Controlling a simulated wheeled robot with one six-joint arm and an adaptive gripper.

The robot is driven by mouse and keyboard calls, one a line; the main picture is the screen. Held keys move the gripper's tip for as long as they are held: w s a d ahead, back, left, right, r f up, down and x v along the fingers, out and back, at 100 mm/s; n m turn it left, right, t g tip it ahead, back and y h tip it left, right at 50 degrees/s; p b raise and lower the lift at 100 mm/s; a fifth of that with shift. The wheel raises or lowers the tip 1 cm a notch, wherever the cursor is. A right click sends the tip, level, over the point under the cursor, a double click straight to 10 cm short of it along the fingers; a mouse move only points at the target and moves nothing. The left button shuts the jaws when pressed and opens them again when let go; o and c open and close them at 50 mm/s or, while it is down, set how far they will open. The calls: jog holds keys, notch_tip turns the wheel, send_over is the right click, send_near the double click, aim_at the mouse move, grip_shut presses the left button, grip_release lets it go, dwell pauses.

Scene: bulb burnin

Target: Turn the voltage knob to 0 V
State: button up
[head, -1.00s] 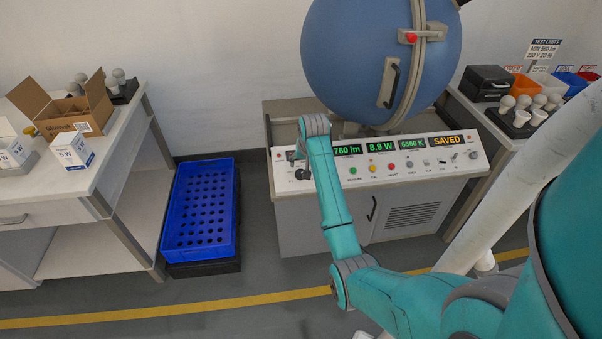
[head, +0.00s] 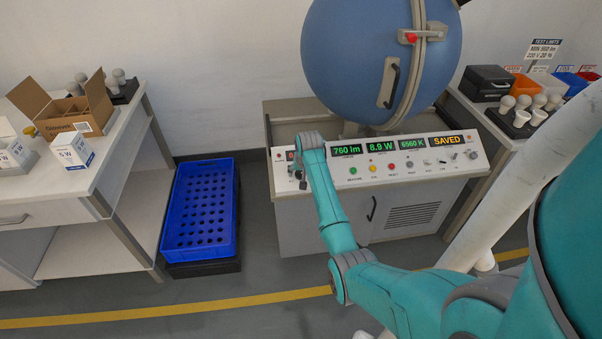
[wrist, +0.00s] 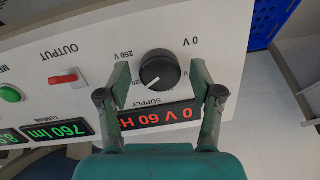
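The voltage knob (wrist: 160,70) is a round black knob on the white control panel (wrist: 215,25), below a red supply display (wrist: 158,116) whose text appears upside down. Its white pointer mark points to the lower left in the wrist view, away from the "0 V" label at upper right. The display shows "0 V 60 H"; its leading end is hidden by a finger, so the full value is not readable. My gripper (wrist: 159,82) is open, one finger on each side of the knob, with small gaps visible. In the head view my gripper (head: 301,178) hides the knob at the panel's left end.
The panel's other displays (head: 381,146) read 760 lm, 8.9 W, 6560 K and SAVED. A green button (wrist: 11,94) and red output switch (wrist: 63,79) lie beside the knob. The blue sphere (head: 350,60) rises behind; a blue crate (head: 167,215) stands left.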

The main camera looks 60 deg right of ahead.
jog(key=c, duration=0.9)
